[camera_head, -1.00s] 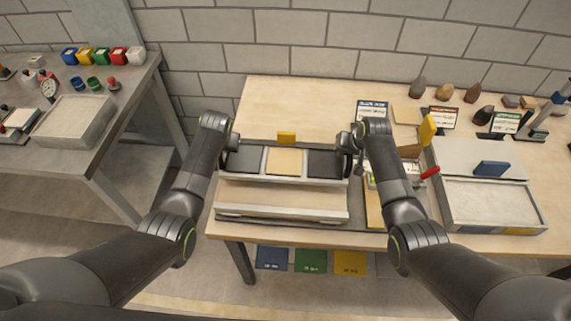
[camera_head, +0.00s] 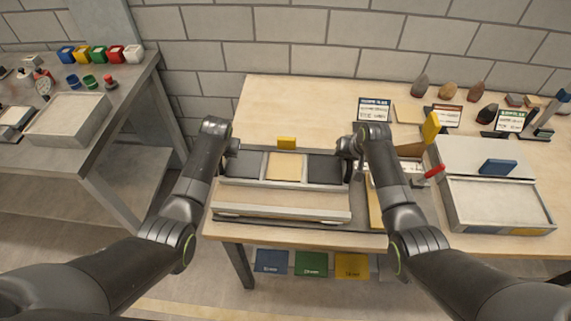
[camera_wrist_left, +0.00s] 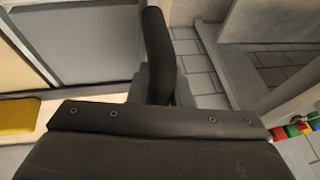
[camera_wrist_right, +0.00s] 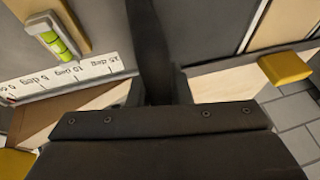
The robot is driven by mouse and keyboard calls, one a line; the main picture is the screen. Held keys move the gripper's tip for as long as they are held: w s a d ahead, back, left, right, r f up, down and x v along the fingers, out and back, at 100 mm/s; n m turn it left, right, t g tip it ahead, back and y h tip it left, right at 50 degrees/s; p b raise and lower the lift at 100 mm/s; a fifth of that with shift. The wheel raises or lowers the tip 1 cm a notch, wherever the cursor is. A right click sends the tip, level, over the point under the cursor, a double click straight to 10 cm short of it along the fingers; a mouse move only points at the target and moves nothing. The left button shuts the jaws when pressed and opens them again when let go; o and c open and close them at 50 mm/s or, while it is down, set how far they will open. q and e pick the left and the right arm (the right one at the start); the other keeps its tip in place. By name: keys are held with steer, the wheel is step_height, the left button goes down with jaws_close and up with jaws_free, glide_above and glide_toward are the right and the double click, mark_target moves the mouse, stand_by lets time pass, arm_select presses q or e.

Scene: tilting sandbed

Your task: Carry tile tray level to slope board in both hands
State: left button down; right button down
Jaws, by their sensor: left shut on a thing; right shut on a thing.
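The tile tray (camera_head: 268,184) is a long grey tray with two dark tiles (camera_head: 325,169) and one tan tile (camera_head: 285,167) between them. It looks about level in the head view. My left gripper (camera_head: 229,150) is shut on its left end. My right gripper (camera_head: 350,150) is shut on its right end. A yellow block (camera_head: 287,142) shows at the tray's far edge. The slope board (camera_head: 282,203) looks to be the pale board just in front of and below the tray. Whether the tray touches it I cannot tell. The gripper fingertips are partly hidden by my wrists.
A white angle scale (camera_wrist_right: 80,75) and a green bubble level (camera_wrist_right: 52,38) are close beside my right gripper. A pale sand bed (camera_head: 495,205) with a blue block (camera_head: 497,166) stands at the right. Stones and label cards line the back right.

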arm_select(q)
steer(key=shift+w+f, duration=0.1)
steer(key=shift+w, duration=0.05)
arm_select(e)
steer(key=shift+w, duration=0.15)
arm_select(q)
steer(key=c, duration=1.8)
jaws_free()
steer(key=shift+f, duration=0.2)
arm_select(e)
steer(key=c, duration=1.8)
jaws_free()
steer(key=shift+f, duration=0.3)
arm_select(q)
steer(key=o, duration=0.5)
steer(key=shift+s+r, duration=0.2)
steer(key=shift+s, duration=0.15)
arm_select(e)
steer(key=o, duration=0.5)
steer(key=shift+s+r, duration=0.25)
steer(key=shift+s, duration=0.1)
steer(key=shift+w+f, duration=0.1)
arm_select(q)
steer(key=shift+w, duration=0.1)
steer(key=v, duration=1.2)
arm_select(e)
steer(key=v, duration=1.2)
